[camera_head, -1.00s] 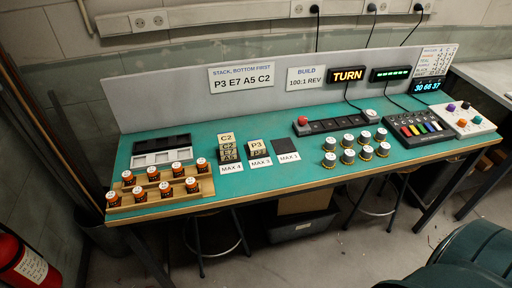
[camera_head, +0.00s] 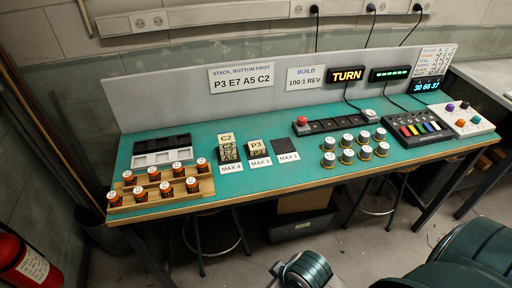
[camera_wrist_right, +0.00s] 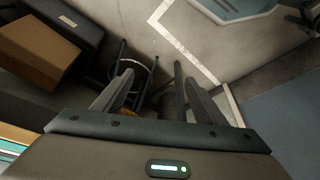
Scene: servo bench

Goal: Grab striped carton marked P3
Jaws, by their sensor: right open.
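The striped carton marked P3 (camera_head: 257,148) sits on top of a short stack at the MAX 3 spot on the green bench in the head view. What lies under it is partly hidden. To its left, a carton marked C2 (camera_head: 226,140) tops a taller stack at the MAX 4 spot. My right gripper (camera_wrist_right: 155,88) is open and empty in the right wrist view, with the floor and a stool below it; no carton is between its fingers. My left gripper is in neither view.
An empty dark pad (camera_head: 284,146) is at the MAX 1 spot. Several orange-banded jars stand in a wooden rack (camera_head: 150,203) at the left. Several grey-topped jars (camera_head: 347,157) stand right of the pad. A sign (camera_head: 241,79) reads P3 E7 A5 C2.

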